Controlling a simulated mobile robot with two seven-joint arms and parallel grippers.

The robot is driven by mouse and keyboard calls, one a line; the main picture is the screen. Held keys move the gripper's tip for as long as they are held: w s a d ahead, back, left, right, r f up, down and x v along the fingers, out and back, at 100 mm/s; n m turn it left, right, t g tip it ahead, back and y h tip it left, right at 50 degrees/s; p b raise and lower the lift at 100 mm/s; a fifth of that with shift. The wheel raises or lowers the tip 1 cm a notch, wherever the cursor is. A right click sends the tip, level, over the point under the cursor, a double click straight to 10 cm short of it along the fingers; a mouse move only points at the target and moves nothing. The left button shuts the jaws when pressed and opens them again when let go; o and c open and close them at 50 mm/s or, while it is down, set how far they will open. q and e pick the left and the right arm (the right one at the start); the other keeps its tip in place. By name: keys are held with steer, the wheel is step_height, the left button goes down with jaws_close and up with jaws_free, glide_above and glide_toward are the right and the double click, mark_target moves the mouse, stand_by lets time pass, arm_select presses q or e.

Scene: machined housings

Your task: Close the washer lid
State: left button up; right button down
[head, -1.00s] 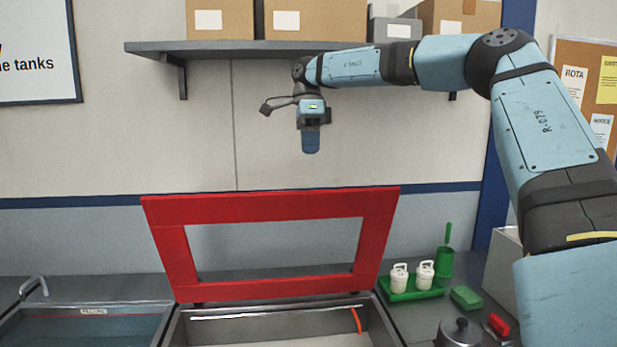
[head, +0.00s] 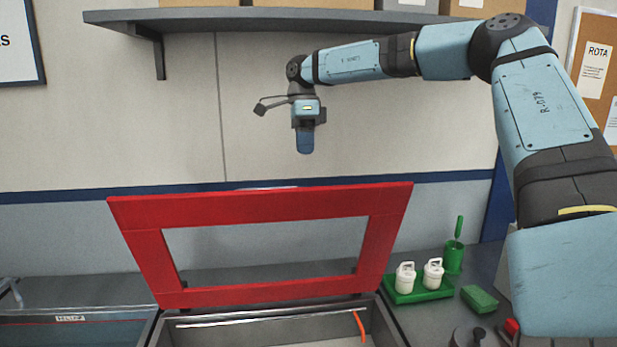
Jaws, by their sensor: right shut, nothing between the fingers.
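The washer lid (head: 270,205) is a red frame with an open window in its middle. It stands raised and tilted at the back of the washer (head: 392,318), an open grey metal tank at the bottom of the view. My right gripper (head: 305,144) points down above the lid's upper edge, in front of the wall. It is shut, empty and apart from the lid. My left gripper does not show.
A grey shelf (head: 200,20) with boxes runs along the wall above my right arm. Right of the washer, a green tray (head: 420,293) holds two white bottles. A green cup (head: 454,257) and a green block (head: 480,299) are nearby. Another basin (head: 70,330) lies left.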

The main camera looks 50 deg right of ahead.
steer(key=s+a+f, duration=0.1)
steer(key=f, duration=0.1)
steer(key=s+a+f+p, duration=0.1)
steer(key=f, duration=0.1)
steer(key=s+a+f, duration=0.1)
steer(key=f, duration=0.1)
steer(key=shift+s+f+p, duration=0.1)
steer(key=shift+s+p, duration=0.2)
steer(key=shift+s, duration=0.1)
steer(key=shift+f, duration=0.15)
steer(key=shift+w, duration=0.1)
steer(key=shift+a, duration=0.1)
